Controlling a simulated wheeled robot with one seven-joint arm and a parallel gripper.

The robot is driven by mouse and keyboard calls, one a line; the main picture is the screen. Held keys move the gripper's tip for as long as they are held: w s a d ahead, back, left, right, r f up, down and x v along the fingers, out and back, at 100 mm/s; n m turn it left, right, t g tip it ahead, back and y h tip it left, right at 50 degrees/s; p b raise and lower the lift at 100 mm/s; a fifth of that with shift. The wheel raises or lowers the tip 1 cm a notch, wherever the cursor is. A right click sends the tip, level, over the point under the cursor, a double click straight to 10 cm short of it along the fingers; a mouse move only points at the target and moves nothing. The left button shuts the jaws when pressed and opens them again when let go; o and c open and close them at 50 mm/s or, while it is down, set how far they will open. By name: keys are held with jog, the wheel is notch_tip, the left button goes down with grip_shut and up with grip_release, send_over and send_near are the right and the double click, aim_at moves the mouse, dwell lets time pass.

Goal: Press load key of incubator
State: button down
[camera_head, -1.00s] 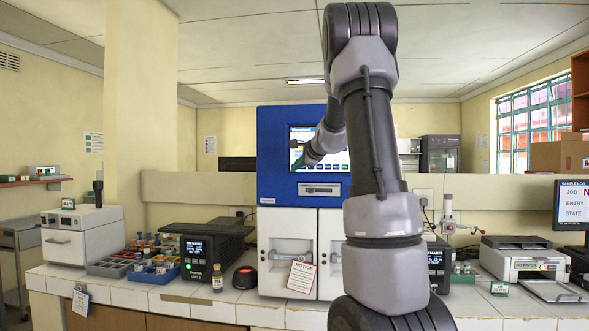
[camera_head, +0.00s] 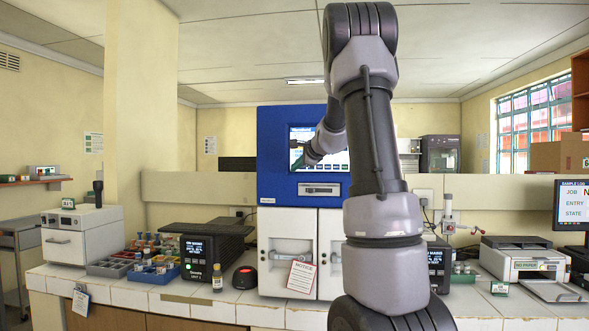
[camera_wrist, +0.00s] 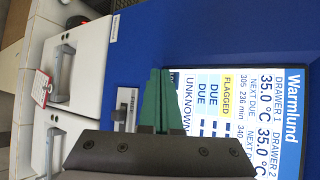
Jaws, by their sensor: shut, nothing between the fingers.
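The incubator (camera_head: 280,185) has a blue upper body with a lit touchscreen and white doors below. The screen (camera_head: 303,138) shows a row of small keys along its bottom edge; I cannot read which is the load key. In the wrist view the screen (camera_wrist: 235,100) appears turned sideways, headed "Warmlund", with drawer temperatures and rows marked "DUE", "FLAGGED" and "UNKNOWN". My gripper (camera_head: 303,163) is in front of the screen's lower left part. Its green fingers are shut and empty (camera_wrist: 157,72); they and the gripper body hide part of the screen's key edge. I cannot tell whether they touch it.
A notice tag (camera_head: 301,276) hangs on a white door. My arm hides the incubator's right side.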

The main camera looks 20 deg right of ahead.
jog(key=shift+w+d, duration=0.1)
dwell(0.6)
jog(key=shift+w+d, duration=0.15)
jog(key=shift+w, duration=0.1)
jog(key=shift+w+d, duration=0.2)
jog(key=shift+w, duration=0.05)
dwell(0.6)
jog(key=shift+s+a, duration=0.45)
jog(key=shift+s, duration=0.15)
dwell(0.4)
jog(key=shift+s+a, duration=0.7)
jog(key=shift+s, duration=0.35)
jog(key=shift+s+a, duration=0.7)
jog(key=shift+s, duration=0.35)
